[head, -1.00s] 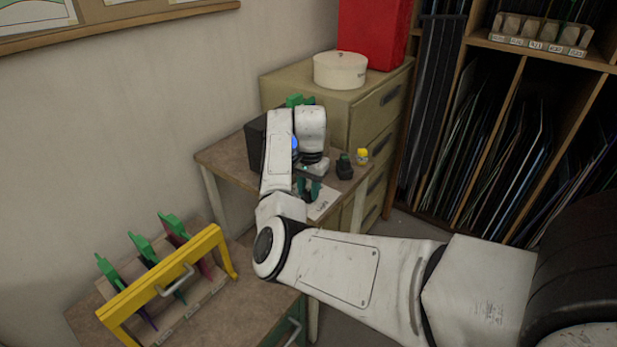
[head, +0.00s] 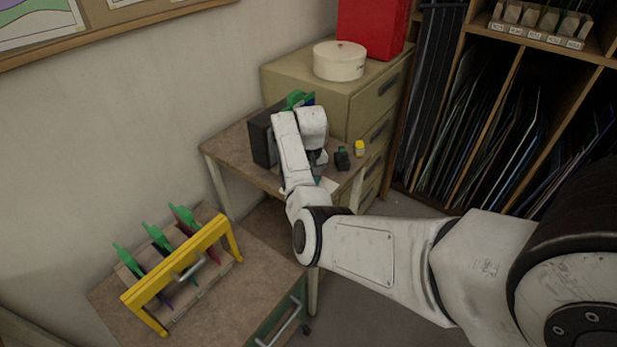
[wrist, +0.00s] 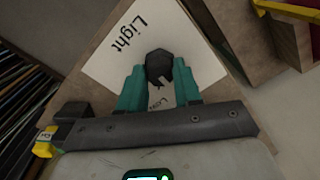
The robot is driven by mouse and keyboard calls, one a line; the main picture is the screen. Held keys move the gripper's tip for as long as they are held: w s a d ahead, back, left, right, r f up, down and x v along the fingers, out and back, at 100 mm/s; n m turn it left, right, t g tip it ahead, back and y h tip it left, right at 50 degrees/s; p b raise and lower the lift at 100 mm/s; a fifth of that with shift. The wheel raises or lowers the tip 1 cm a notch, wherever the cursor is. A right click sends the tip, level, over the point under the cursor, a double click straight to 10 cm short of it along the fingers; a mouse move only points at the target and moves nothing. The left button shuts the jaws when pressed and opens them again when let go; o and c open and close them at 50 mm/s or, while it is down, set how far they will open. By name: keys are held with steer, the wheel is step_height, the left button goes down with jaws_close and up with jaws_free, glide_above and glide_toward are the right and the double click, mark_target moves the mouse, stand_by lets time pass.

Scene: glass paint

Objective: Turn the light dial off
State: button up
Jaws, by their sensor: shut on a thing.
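The light dial is a small dark knob (wrist: 159,68) on a white sheet (wrist: 115,50) printed "Light" in the wrist view. My gripper (wrist: 160,82) has its teal fingers on either side of the dial, shut on it. In the head view my arm covers the dial and most of the gripper. Only a corner of the white sheet (head: 330,185) shows there.
The dial's table (head: 225,140) also holds a dark box (head: 262,140), a small black object (head: 343,158) and a yellow-topped bottle (head: 359,148). A drawer cabinet (head: 350,115) stands behind. A yellow-framed rack (head: 180,265) is at the lower left.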

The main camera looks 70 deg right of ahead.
steer(key=shift+w+n, duration=0.1)
steer(key=shift+n, duration=0.5)
steer(key=o, duration=1)
steer(key=shift+o, duration=0.2)
steer(key=shift+r, duration=0.1)
step_height(320, 180, up, 11)
steer(key=shift+d+f+b, duration=0.15)
steer(key=shift+f+b, duration=0.05)
steer(key=shift+b, duration=0.2)
steer(key=s+a+f+n+h, duration=0.15)
steer(key=s+a+f, duration=0.3)
steer(key=a, duration=0.45)
steer(key=s+a+f+n, duration=0.25)
steer(key=a+f, duration=0.25)
steer(key=a, duration=0.4)
steer(key=s+a+f+n, duration=0.1)
steer(key=s+a+f, duration=0.35)
steer(key=a, duration=0.45)
steer(key=s+a+n, duration=0.2)
steer(key=s+a, duration=0.4)
steer(key=a, duration=0.3)
steer(key=shift+s+t+y, duration=0.2)
steer(key=shift+t+y, duration=0.2)
steer(key=shift+y, duration=0.05)
